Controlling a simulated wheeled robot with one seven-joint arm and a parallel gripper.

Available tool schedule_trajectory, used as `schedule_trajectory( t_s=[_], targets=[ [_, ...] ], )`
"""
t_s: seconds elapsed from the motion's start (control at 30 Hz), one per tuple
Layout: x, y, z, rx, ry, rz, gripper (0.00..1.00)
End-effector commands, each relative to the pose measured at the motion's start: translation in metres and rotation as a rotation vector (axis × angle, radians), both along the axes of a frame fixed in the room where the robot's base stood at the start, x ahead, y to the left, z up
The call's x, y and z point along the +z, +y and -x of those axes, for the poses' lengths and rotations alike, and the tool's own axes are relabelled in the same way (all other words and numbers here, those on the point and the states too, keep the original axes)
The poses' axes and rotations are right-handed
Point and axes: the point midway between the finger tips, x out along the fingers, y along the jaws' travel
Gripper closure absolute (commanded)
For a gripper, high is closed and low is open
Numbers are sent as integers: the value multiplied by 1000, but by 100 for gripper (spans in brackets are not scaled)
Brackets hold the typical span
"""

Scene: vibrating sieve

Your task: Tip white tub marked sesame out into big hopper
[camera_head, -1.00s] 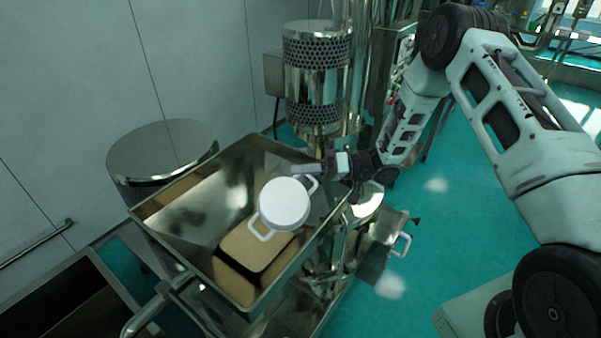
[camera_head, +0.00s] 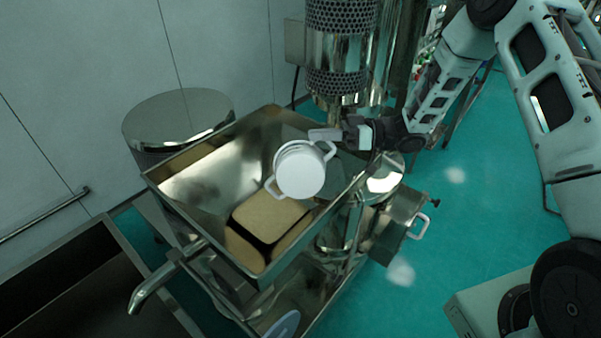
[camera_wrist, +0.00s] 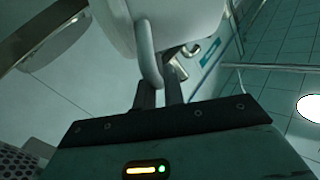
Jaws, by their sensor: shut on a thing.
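The white tub (camera_head: 302,180) has two loop handles and hangs over the big steel hopper (camera_head: 203,236). It is tipped well over, with what looks like its closed base turned toward the head camera; its mouth and any marking are hidden. My gripper (camera_head: 328,136) is shut on the tub's upper handle, at the hopper's far right side. The wrist view shows the fingers (camera_wrist: 160,88) around the white handle, with the tub's wall (camera_wrist: 180,20) beyond. A tan mass (camera_head: 266,216) lies on the hopper floor below the tub.
A round steel drum (camera_head: 178,118) stands behind the hopper on the left. A perforated steel column (camera_head: 340,45) rises at the back. A dark open bin (camera_head: 75,285) lies at the lower left, beside a curved steel spout (camera_head: 150,287). Green floor on the right is partly clear.

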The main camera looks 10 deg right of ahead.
Motion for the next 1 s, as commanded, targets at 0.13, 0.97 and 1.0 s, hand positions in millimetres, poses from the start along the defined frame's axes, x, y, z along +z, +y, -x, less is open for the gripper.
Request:
schedule_trajectory(
  t_s=[0.13, 0.97, 1.0],
  targets=[
    [-1, 0, 0, 0, -62, 13, 100],
    [-3, 0, 0, 0, -289, 63, 100],
    [-3, 0, 0, 0, -308, 67, 100]
  ],
)
